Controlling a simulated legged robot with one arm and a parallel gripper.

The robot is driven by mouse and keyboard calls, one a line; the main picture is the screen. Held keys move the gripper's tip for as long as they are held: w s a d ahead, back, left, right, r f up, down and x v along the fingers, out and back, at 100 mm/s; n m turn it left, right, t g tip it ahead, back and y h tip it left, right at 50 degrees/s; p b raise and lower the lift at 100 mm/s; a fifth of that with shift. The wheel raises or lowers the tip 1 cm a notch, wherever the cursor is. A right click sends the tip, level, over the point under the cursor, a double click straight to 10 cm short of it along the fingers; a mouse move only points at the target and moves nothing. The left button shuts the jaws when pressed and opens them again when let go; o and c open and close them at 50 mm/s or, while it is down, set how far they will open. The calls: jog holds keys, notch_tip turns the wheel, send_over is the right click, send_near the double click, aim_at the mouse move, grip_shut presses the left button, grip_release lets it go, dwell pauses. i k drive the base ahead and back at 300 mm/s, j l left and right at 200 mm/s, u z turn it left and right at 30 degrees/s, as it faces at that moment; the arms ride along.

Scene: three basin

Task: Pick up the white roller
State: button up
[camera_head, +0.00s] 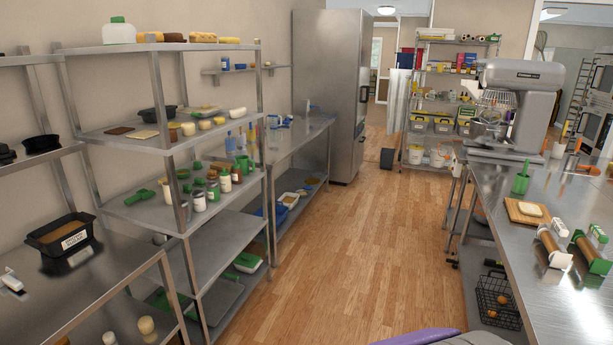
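On the steel worktable (500,205) at the right lies a roller with a brown barrel and white end parts, which I take as the white roller (553,248). It lies lengthwise, its white end toward me. A similar roller with green end parts (592,256) lies just to its right, close by. My gripper is not clearly in view, so its distance to the roller does not show.
Steel shelves (150,150) line the left. The wooden floor (350,240) between is clear.

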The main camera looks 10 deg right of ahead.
aim_at(561, 261)
jog(key=i+l+z, duration=0.1)
jog(key=i+z, duration=0.3)
jog(key=i, duration=0.25)
jog(key=i+j+z, duration=0.1)
jog(key=i+z, duration=0.35)
jog(key=i, duration=0.15)
jog(key=i+j+z, duration=0.4)
jog(key=i, duration=0.25)
jog(key=i+z, duration=0.7)
jog(key=z, duration=0.15)
jog(key=i+j+z, duration=0.1)
jog(key=i+z, duration=0.2)
jog(key=z, duration=0.15)
jog(key=i+j+z, duration=0.25)
jog(key=z, duration=0.2)
jog(key=i, duration=0.05)
